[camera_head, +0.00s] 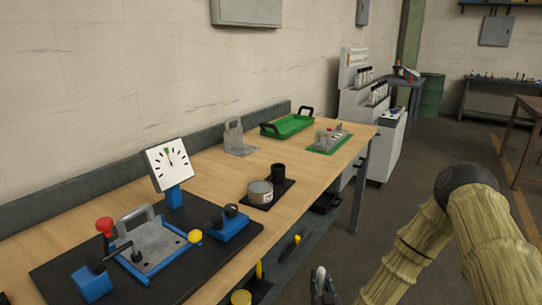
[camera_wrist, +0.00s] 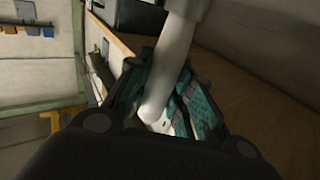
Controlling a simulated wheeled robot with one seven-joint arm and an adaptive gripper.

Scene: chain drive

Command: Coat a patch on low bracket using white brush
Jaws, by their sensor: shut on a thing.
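The white brush (camera_wrist: 176,62) shows in the wrist view as a pale, smooth handle between the dark, teal-padded fingers of my gripper (camera_wrist: 168,88). The gripper is shut on it; the brush's bristles are not clearly visible. In the head view, several grey metal brackets are on the bench: an upright one (camera_head: 238,139) at the back, one with a handle (camera_head: 148,245) in the blue clamp fixture, and a smaller one (camera_head: 328,136) on a green mat. I cannot tell which is the low bracket. My gripper is apart from them.
A round tin (camera_head: 260,192) and a black cup (camera_head: 278,172) stand on a dark mat mid-bench. A green tray (camera_head: 287,125) is at the back, and a dial gauge (camera_head: 167,163) stands at left. Bare wood lies between them.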

